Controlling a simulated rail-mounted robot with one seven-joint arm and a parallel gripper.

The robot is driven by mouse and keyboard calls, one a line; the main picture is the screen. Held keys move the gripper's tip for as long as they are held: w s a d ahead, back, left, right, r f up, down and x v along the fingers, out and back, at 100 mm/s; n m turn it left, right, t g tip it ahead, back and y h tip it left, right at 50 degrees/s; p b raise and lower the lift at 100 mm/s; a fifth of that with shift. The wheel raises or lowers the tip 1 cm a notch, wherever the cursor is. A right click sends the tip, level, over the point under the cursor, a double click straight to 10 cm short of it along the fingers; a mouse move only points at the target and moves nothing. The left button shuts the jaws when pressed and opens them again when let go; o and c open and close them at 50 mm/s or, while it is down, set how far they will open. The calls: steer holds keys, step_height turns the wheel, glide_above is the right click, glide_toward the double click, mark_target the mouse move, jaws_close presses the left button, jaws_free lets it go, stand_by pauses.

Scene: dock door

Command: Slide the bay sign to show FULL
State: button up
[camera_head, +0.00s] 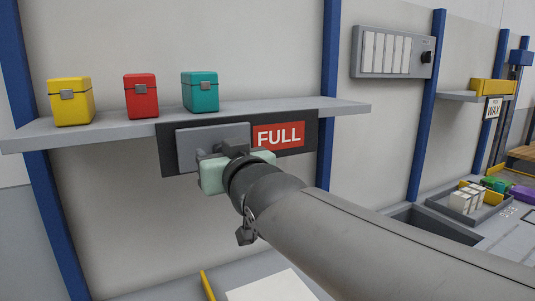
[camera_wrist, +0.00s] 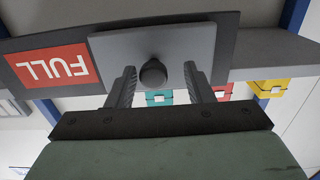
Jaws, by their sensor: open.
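The bay sign (camera_head: 312,130) is a dark frame under the grey shelf. Its red FULL panel (camera_head: 278,135) is uncovered at the right. A plain grey sliding cover (camera_head: 190,145) lies over the left part of the frame. In the wrist view, which is upside down, the cover (camera_wrist: 115,45) has a dark round knob (camera_wrist: 153,74). My gripper (camera_head: 222,148) is in front of the cover. Its fingers are open, one on each side of the knob, with gaps visible. The head view mostly hides the knob behind my gripper.
Yellow (camera_head: 70,102), red (camera_head: 141,97) and teal (camera_head: 200,92) boxes stand on the shelf (camera_head: 345,106) above the sign. A slotted panel (camera_head: 392,53) with a dark knob hangs on the wall at right. Blue posts flank the sign. A tray with white blocks (camera_head: 467,202) lies lower right.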

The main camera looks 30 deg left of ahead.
steer(key=shift+d, duration=0.1)
steer(key=b+v, duration=0.1)
steer(key=v, duration=1.6)
steer(key=shift+d, duration=0.1)
steer(key=w+d+f+m+g+h+p, duration=0.1)
steer(key=w+d+f+h, duration=0.5)
steer(key=d+f, duration=0.3)
steer(key=w+d+f+m+h+p, duration=0.1)
steer(key=w+d+f+h+p, duration=0.1)
steer(key=w+d+f+h, duration=0.65)
steer(key=s+d+f+m+g+p, duration=0.1)
steer(key=s+d+f+m+g, duration=0.7)
steer(key=s+d+f, duration=0.5)
steer(key=s+f+g, duration=0.1)
steer(key=s+f, duration=0.2)
